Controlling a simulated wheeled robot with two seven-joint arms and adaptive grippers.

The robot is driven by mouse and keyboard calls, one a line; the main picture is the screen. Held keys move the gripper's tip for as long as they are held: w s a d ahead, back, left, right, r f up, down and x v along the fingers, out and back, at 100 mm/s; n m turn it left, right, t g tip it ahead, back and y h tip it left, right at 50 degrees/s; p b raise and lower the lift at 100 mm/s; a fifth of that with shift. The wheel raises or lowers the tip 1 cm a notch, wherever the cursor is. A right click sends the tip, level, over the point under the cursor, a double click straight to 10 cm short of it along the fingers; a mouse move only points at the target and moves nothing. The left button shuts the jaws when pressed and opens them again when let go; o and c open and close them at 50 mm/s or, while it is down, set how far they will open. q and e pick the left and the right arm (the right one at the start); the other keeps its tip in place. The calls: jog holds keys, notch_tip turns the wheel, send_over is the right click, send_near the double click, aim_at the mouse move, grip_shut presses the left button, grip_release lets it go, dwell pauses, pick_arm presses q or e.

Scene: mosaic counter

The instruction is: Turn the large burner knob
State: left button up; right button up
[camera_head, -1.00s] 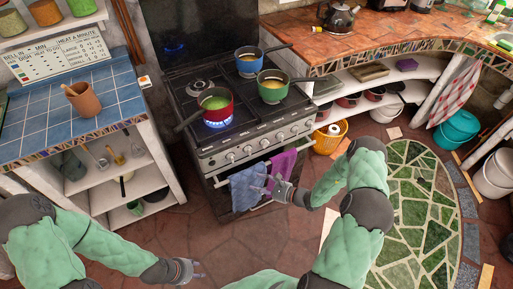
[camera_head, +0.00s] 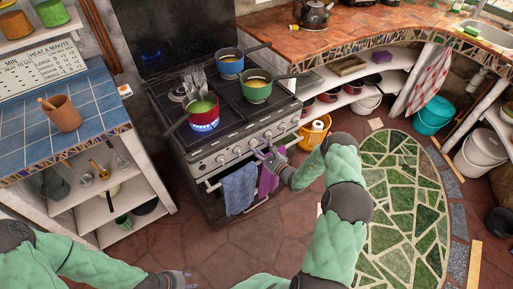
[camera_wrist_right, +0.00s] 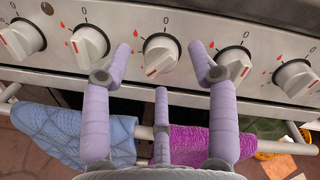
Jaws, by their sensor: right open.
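The stove (camera_head: 215,160) has a front panel with a row of white knobs, each with a red mark and a "0" above. My right gripper (camera_head: 262,152) is at this panel. In the right wrist view its lilac fingers (camera_wrist_right: 163,58) are open, with one knob (camera_wrist_right: 161,54) between the two upper fingertips. Whether they touch it I cannot tell. Other knobs (camera_wrist_right: 88,43) (camera_wrist_right: 232,64) sit to either side. I cannot tell which knob is for the large burner. My left gripper (camera_head: 172,280) is low at the bottom edge, away from the stove; its opening is unclear.
A red pot (camera_head: 203,106) sits over a lit blue flame. A blue pot (camera_head: 229,63) and a green pot (camera_head: 257,88) stand on other burners. A blue towel (camera_head: 239,188) and a purple towel (camera_head: 269,178) hang below the knobs. A yellow basket (camera_head: 314,132) stands right of the stove.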

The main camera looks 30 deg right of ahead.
jog(key=shift+w+a, duration=0.2)
jog(key=shift+w, duration=0.8)
jog(key=c, duration=1.1)
